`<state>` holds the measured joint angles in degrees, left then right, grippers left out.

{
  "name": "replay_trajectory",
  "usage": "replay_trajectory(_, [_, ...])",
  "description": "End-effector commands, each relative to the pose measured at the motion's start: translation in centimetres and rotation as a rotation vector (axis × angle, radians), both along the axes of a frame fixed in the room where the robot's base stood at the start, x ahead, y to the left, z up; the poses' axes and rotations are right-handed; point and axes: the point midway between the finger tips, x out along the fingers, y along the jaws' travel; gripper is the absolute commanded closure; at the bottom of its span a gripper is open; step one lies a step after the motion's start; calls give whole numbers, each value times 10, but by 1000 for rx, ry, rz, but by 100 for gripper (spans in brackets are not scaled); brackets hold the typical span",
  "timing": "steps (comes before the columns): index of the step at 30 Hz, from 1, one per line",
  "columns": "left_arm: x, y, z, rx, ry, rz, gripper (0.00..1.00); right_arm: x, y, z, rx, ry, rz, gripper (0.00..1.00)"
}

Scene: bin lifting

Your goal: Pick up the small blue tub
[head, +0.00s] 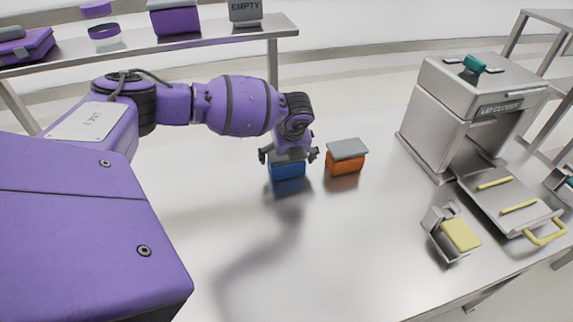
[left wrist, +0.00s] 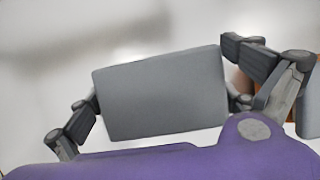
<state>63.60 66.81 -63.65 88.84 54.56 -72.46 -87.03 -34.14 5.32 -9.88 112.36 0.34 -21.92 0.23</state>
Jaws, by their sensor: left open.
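The small blue tub (head: 288,172) stands on the metal table (head: 370,250), near the middle of the head view. My left gripper (head: 288,156) is directly over it, pointing down, and partly hides its top. In the left wrist view the tub's grey lid (left wrist: 160,95) lies between the two open fingers of my left gripper (left wrist: 165,88), one at each side. I cannot tell whether the fingers touch the tub. My right gripper is not in view.
An orange tub (head: 344,162) with a grey lid stands just right of the blue one. A large metal machine (head: 450,110) and a metal holder with a yellow part (head: 452,234) are farther right. A shelf (head: 220,37) with purple containers runs behind. The table's front middle is clear.

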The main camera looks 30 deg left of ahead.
Motion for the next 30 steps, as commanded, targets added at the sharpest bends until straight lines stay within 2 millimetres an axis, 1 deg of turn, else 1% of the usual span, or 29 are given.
replay_trajectory(1, [2, 3, -7, 1, 2, 3, 0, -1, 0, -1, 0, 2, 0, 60])
replay_trajectory(4, [4, 5, -17, 0, 0, 2, 0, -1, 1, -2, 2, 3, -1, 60])
replay_trajectory(12, [5, 6, -19, 1, -1, 1, 0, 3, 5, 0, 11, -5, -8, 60])
replay_trajectory(14, [5, 6, -19, 1, -1, 1, 7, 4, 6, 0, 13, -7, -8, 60])
replay_trajectory(21, [5, 7, -19, 0, 0, 1, 38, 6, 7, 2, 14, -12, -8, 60])
replay_trajectory(24, [5, 7, -19, 0, 0, 1, 50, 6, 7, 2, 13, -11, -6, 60])
replay_trajectory(30, [5, 7, -19, 1, 0, 1, 50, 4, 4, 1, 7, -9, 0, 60])
